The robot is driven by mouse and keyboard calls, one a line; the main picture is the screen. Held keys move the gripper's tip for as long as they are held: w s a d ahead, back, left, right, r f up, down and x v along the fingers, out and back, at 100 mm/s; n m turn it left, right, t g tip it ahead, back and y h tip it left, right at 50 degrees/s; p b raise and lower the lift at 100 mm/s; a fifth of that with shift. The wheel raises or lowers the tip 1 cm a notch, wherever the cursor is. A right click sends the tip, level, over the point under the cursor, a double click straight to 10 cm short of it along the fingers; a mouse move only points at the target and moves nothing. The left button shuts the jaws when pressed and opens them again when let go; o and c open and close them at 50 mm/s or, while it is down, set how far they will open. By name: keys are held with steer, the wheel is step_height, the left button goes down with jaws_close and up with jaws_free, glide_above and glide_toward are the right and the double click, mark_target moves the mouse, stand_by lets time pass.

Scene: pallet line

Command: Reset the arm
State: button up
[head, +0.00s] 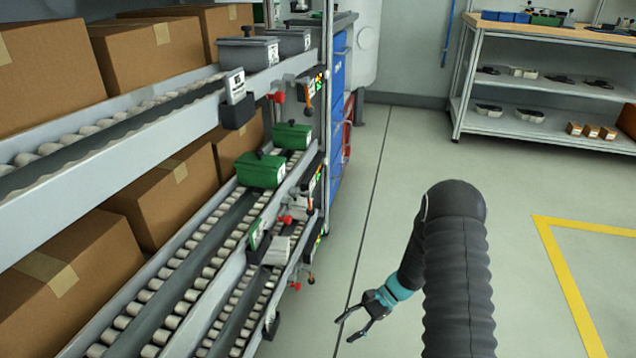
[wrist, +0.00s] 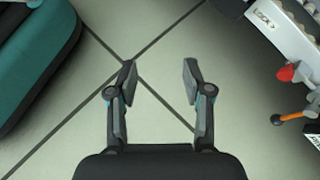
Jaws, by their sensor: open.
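My gripper (head: 362,317) is open and empty in the head view. It hangs low over the bare floor, to the right of the roller rack, at the end of my dark arm. In the wrist view my gripper (wrist: 158,82) shows two fingers spread apart, with only floor tiles between and beyond them. Nothing touches the fingers.
The roller rack (head: 157,126) at left holds cardboard boxes (head: 153,55), green bins (head: 260,170) and grey bins (head: 247,52). Its edge with a red knob (wrist: 287,73) shows at right in the wrist view. A shelf bench (head: 545,84) stands at the back right. Floor (head: 390,190) between is clear.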

steer(key=s+d+r+n+t+h+p, duration=0.1)
steer(key=s+r, duration=0.6)
steer(key=r, duration=0.7)
steer(key=s+d+r+n+t+h+p, duration=0.1)
steer(key=s+d+r+n+t+h, duration=0.2)
steer(key=r, duration=1.2)
steer(key=s+d+r+n+t+h+p, duration=0.2)
steer(key=s+r+n+t+h, duration=0.4)
steer(key=s+r, duration=0.5)
step_height(320, 180, up, 4)
steer(key=shift+s+d+r+n, duration=0.2)
steer(key=shift+d+r+n, duration=0.05)
steer(key=shift+d+n, duration=0.35)
